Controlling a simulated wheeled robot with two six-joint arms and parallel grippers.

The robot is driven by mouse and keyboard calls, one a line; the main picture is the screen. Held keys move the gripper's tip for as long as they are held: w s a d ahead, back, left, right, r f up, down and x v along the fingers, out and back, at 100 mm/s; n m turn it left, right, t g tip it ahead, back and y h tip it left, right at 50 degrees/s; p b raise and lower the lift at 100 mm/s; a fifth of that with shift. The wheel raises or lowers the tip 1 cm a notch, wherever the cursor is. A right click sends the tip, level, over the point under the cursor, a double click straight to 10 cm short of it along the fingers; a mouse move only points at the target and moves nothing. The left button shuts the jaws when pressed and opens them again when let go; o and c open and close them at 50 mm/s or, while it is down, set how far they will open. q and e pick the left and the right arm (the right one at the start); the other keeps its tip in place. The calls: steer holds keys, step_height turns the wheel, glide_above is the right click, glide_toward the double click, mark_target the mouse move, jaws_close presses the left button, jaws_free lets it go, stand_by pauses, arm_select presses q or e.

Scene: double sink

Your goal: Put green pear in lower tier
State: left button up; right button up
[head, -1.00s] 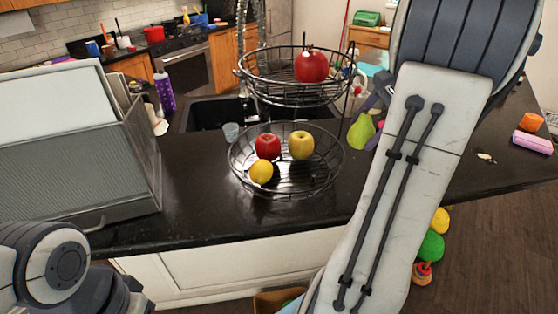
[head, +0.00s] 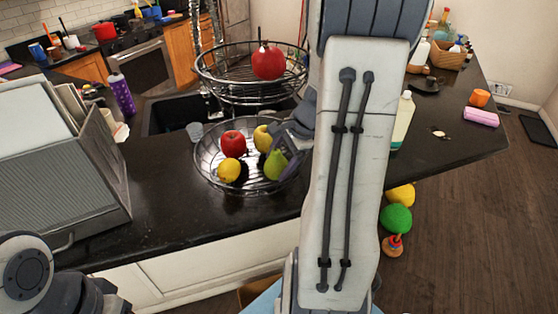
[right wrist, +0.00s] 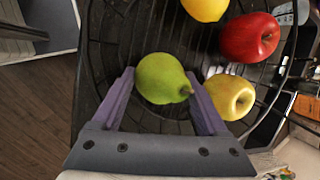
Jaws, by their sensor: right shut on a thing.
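The green pear (head: 275,166) is between the fingers of my right gripper (head: 288,158), at the right side of the lower tier (head: 238,192) of a black wire basket. In the right wrist view the pear (right wrist: 163,79) lies between the purple fingers of my right gripper (right wrist: 160,76), which is shut on it, over the lower tier (right wrist: 108,40). I cannot tell whether the pear touches the wires. A red apple (head: 233,143), a yellow apple (head: 262,138) and a lemon (head: 229,169) lie in the lower tier. My left gripper is not clearly in view.
The upper tier (head: 215,90) hangs above and behind, holding a red pomegranate (head: 268,62). A grey bread box (head: 60,150) stands at the left. A bottle (head: 402,120) stands right of my right arm. The black counter (head: 160,215) in front of the basket is clear.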

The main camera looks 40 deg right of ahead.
steer(key=shift+f, duration=0.2)
steer(key=o, duration=1.4)
steer(key=shift+r, duration=0.1)
steer(key=shift+c, duration=0.2)
steer(key=shift+r, duration=0.2)
steer(key=v, duration=1.2)
steer(key=shift+b, duration=0.35)
steer(key=shift+d+f, duration=0.1)
